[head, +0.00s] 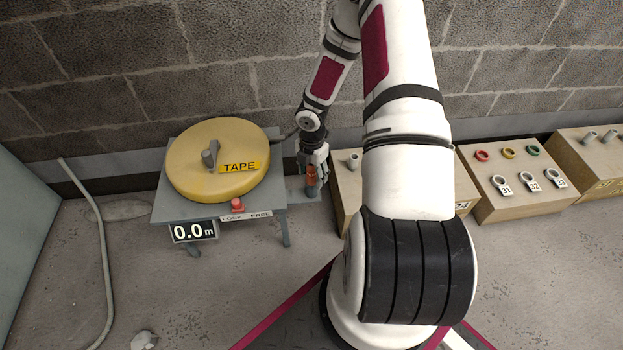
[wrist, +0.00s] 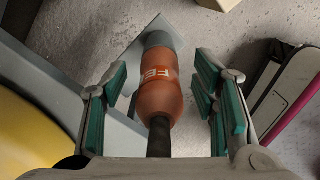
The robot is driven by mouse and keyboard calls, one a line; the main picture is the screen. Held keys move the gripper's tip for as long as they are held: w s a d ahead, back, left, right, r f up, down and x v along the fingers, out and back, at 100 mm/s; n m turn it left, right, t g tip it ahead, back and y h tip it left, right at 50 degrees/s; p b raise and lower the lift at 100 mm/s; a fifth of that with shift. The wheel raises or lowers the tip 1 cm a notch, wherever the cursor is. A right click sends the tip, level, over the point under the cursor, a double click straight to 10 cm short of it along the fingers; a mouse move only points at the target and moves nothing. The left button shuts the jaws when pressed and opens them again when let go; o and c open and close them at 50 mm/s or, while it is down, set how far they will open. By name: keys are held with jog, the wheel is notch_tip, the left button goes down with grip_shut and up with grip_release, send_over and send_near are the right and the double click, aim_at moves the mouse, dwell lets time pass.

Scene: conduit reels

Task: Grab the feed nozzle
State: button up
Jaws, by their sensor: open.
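The feed nozzle is an orange-brown piece with white lettering, partly readable as "FE". In the wrist view the feed nozzle (wrist: 161,98) lies between my open fingers, with a clear gap on each side. Its grey end points away and a dark stem runs back toward my palm. My gripper (wrist: 163,105) has green pads and is open around it. In the head view my gripper (head: 311,172) is at the right side of the tape reel stand, and the nozzle (head: 311,181) shows between its fingers.
The yellow tape reel (head: 200,185) sits on a grey stand with a red knob (head: 237,205) and a display (head: 194,231) reading 0.0 m. Wooden boxes with rings and tags (head: 505,205) stand to the right. A loose conduit (head: 101,250) lies at left. A block wall is behind.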

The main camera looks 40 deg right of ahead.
jog(key=shift+r, duration=0.1)
jog(key=shift+c, duration=0.6)
jog(key=c, duration=1.2)
jog(key=shift+o, duration=0.2)
